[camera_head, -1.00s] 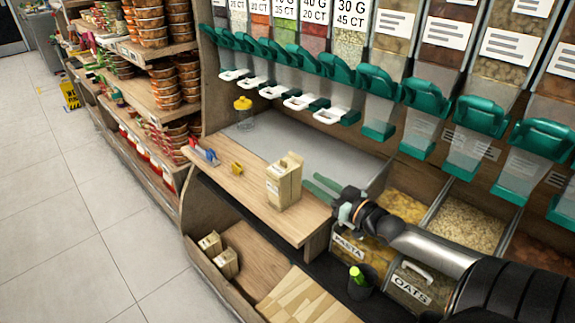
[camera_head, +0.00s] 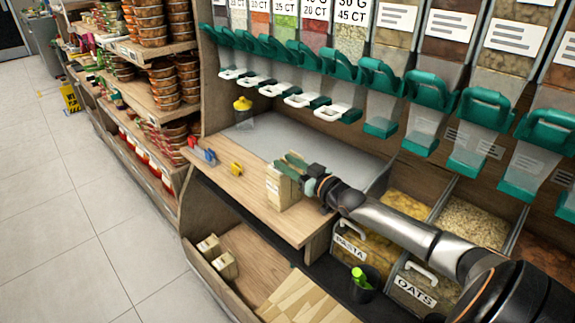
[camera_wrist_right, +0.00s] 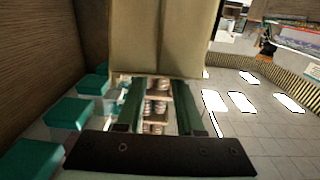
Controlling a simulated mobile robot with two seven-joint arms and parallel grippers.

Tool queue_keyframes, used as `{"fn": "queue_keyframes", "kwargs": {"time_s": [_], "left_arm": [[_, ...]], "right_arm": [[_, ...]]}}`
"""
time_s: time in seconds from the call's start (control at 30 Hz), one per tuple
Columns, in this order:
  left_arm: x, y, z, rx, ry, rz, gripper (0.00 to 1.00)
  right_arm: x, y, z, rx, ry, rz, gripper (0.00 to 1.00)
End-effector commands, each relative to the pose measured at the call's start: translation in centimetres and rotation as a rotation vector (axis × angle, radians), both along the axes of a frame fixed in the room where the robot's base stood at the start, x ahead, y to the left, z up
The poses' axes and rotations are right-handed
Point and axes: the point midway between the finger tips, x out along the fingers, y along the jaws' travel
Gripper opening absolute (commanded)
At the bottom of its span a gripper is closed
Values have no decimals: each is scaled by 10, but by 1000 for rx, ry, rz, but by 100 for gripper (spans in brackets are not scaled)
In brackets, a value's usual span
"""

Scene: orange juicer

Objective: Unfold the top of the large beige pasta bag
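The large beige pasta bag (camera_head: 281,190) stands upright on the wooden counter. My right gripper (camera_head: 289,164) is at its top, with one green finger across the near upper part and the other at the far side. The bag's top is partly hidden by the fingers. In the right wrist view the beige bag (camera_wrist_right: 165,38) fills the upper middle, and the two green fingers (camera_wrist_right: 158,85) are apart, with their tips at its edge. I cannot tell whether they touch it. My left gripper is not in view.
Small beige bags (camera_head: 223,264) stand on the lower shelf. Yellow (camera_head: 236,169) and red-blue (camera_head: 202,153) clips lie left of the bag. A jar with a yellow lid (camera_head: 243,108) stands behind. Dispensers with green handles (camera_head: 380,82) overhang the counter. PASTA and OATS bins are at the right.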

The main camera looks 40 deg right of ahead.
Motion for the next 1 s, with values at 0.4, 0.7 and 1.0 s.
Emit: {"fn": "queue_keyframes", "kwargs": {"time_s": [0.4, 0.7, 1.0], "left_arm": [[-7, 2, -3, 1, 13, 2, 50], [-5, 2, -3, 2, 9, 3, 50], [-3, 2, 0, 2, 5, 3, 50]], "right_arm": [[2, 0, 0, 0, 0, 0, 26], [2, 0, 0, 0, 0, 0, 0], [2, 0, 1, -9, -1, 0, 0]]}}
